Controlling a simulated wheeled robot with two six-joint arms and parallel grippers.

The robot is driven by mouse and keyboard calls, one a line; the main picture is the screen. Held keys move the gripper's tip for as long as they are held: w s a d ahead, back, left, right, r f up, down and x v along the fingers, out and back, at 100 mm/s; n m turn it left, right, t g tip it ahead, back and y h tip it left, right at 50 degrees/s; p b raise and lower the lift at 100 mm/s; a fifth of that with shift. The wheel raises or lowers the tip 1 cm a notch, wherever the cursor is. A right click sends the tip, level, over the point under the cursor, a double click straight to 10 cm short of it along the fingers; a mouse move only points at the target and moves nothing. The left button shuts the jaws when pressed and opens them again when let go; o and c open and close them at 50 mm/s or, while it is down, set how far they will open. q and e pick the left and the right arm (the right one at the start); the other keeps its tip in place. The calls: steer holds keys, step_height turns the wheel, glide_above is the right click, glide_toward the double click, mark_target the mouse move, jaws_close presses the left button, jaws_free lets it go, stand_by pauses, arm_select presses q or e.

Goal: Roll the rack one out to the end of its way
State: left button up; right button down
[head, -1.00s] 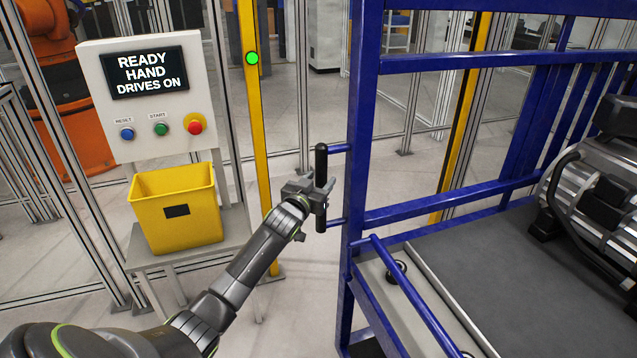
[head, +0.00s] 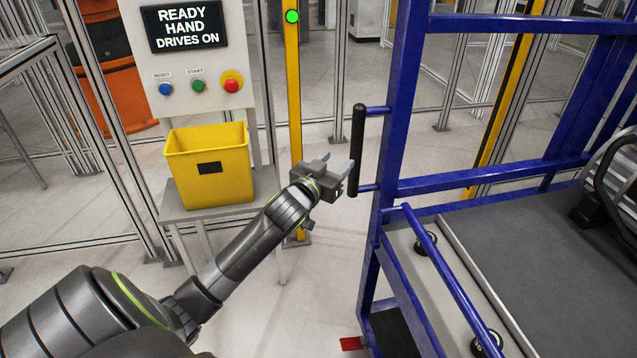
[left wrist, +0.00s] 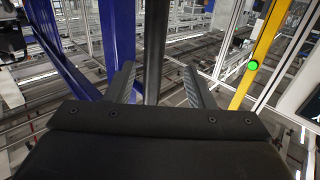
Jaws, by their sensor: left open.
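The blue rack (head: 397,130) stands on the right, with an upright black handle (head: 358,150) on its left post. The handle also shows in the left wrist view (left wrist: 154,45), upright between the two finger lines and beyond the palm. My left gripper (head: 337,168) is open and empty, just left of the handle's lower half, with a small gap to it in the head view. The left wrist view shows its fingers (left wrist: 160,85) spread apart. A grey motor-like unit (head: 615,185) on the rack is cut off by the right edge. My right gripper is not in view.
A yellow bin (head: 208,165) sits on a small grey stand (head: 222,208) left of my left gripper. Behind it is a panel with lit screen (head: 186,27) and buttons. A yellow post (head: 293,90) with a green light stands behind the gripper.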

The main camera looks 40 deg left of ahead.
arm_select(q)
steer(key=s+b, duration=0.1)
steer(key=s, duration=0.6)
steer(key=shift+d, duration=0.25)
